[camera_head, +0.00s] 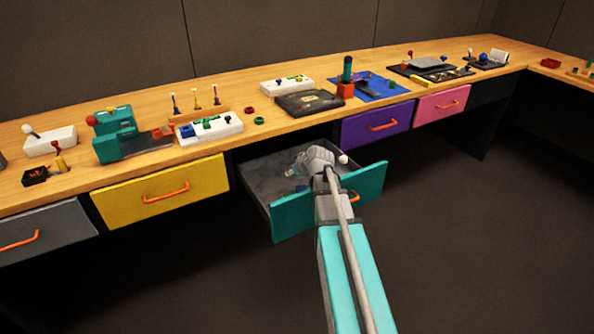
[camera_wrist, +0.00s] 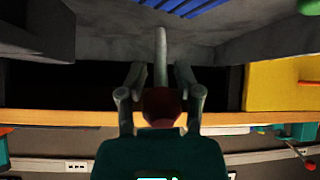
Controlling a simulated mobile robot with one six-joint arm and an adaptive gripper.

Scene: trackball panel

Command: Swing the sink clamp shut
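My gripper (camera_head: 315,160) is over the pulled-out teal drawer (camera_head: 292,217). In the wrist view its two fingers (camera_wrist: 160,76) stand apart, with a grey rod (camera_wrist: 161,45) between them and dark gaps on both sides. I cannot tell whether this rod is the sink clamp's lever. A dark red rounded part (camera_wrist: 161,107) lies at its lower end. A small white knob (camera_head: 343,159) shows just right of my gripper in the head view. Blue slats (camera_wrist: 185,6), perhaps a finned sink, show at the top of the wrist view. The clamp's body cannot be made out; my gripper covers part of the drawer.
The wooden counter (camera_head: 240,88) carries several devices, including a teal one (camera_head: 112,122) and a white panel (camera_head: 225,127). A closed yellow drawer (camera_head: 120,195) is left of the open one; a purple drawer (camera_head: 365,128) is right. The floor in front is clear.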

